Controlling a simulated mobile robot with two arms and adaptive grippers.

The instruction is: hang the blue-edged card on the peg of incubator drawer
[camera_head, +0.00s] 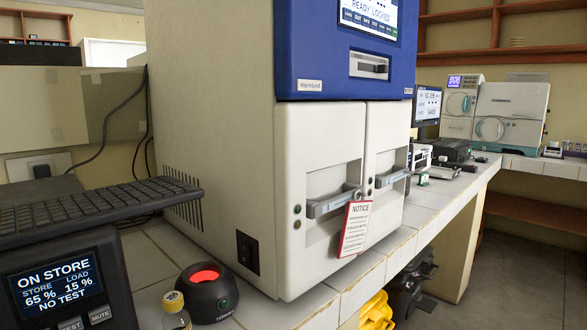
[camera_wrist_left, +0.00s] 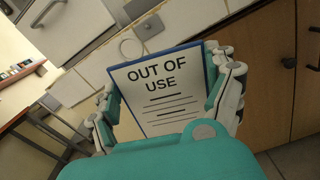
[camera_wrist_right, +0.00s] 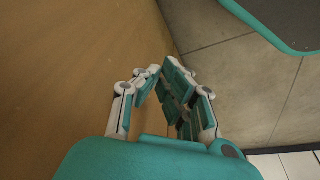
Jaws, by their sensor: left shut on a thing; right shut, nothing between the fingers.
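The blue-edged card (camera_wrist_left: 163,112) reads "OUT OF USE" and is in my left gripper (camera_wrist_left: 162,72), with fingers at its two side edges. In the left wrist view a pale cabinet front and counter edge lie beyond it. My right gripper (camera_wrist_right: 165,80) is shut and empty beside a brown wooden panel. The incubator (camera_head: 320,135) has two white drawer fronts with grey handles (camera_head: 333,204). A red-edged NOTICE card (camera_head: 355,228) hangs by the left handle; I cannot make out the peg clearly. Neither gripper shows in the head view.
A black device with a red light (camera_head: 207,290), a small yellow-capped bottle (camera_head: 175,312), a keyboard (camera_head: 90,203) and a display (camera_head: 65,290) occupy the near left counter. A yellow object (camera_head: 376,312) is below the counter edge. Open floor (camera_head: 530,270) lies at right.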

